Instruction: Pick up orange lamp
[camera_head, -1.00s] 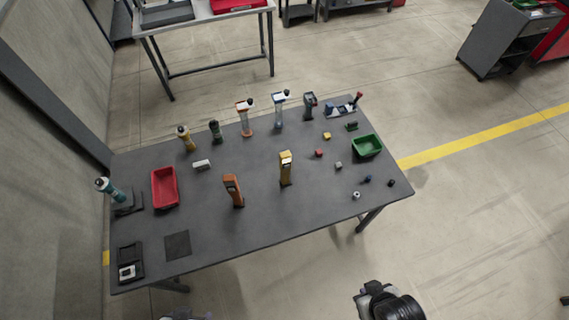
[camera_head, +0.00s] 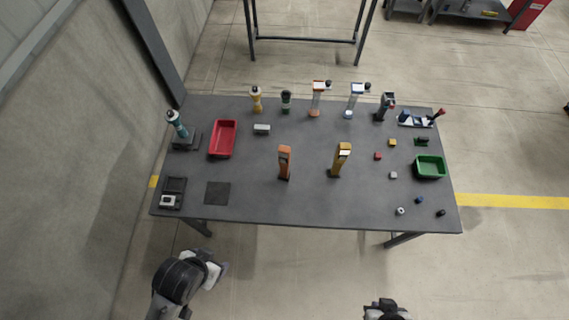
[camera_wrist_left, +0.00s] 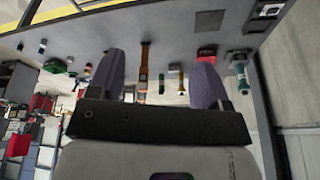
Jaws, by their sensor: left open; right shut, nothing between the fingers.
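The orange lamp (camera_head: 285,162) stands upright near the middle of the dark table in the head view. It also shows in the left wrist view (camera_wrist_left: 143,72), seen between my finger pads but well beyond them. A similar yellow lamp (camera_head: 340,160) stands to its right. My left gripper (camera_wrist_left: 160,65) is open and empty, its two purple-grey fingers wide apart. In the head view the left arm is in front of the table's near edge, away from the lamp. My right gripper (camera_head: 385,308) is shut and empty at the bottom edge, partly cut off, off the table.
A red bin (camera_head: 223,139) and a dark square mat (camera_head: 217,193) are on the table's left side. A green bin (camera_head: 430,167) and several small blocks are at the right. Several upright tools stand along the back edge. The table around the orange lamp is clear.

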